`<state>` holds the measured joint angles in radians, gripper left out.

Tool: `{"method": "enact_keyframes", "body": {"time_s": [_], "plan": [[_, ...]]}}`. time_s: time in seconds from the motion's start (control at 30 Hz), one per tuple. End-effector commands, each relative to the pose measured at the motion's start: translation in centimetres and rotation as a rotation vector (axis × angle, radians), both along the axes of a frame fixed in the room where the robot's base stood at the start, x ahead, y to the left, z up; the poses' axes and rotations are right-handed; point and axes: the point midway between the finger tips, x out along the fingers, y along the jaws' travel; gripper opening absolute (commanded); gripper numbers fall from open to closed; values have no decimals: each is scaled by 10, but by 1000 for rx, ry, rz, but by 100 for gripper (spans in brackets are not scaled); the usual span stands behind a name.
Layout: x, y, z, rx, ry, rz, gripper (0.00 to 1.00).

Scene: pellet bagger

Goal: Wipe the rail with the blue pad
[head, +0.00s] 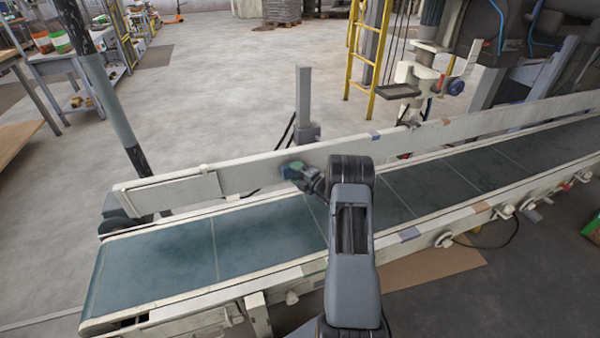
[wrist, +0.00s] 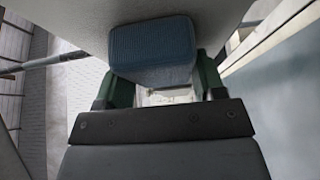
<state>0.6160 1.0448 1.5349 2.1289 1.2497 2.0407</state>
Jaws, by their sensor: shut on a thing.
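The rail (head: 400,138) is the long pale board along the far side of the conveyor in the head view. My gripper (head: 292,171) is at the near face of this rail, left of the middle. In the wrist view the blue pad (wrist: 153,46) sits between the green fingers of my gripper (wrist: 160,82), which is shut on it. The pad's far side lies close against a pale surface (wrist: 90,12), likely the rail; I cannot tell whether they touch. In the head view the pad is mostly hidden by my gripper and wrist.
The blue-green belt (head: 160,255) runs under my arm and is empty. A grey post (head: 303,100) stands just behind the rail. A dark pole (head: 110,105) rises at the left end. Machinery (head: 480,60) and a yellow ladder (head: 366,45) stand at the back right.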

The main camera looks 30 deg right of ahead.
Motion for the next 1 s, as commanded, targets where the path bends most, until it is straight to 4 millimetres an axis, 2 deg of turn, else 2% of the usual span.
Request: {"method": "enact_keyframes", "body": {"time_s": [0.4, 0.73, 1.0], "plan": [[6, 29, 1, -1, -1, 2, 44], [8, 42, 1, -1, -1, 2, 44], [12, 64, 1, -1, -1, 3, 44]]}}
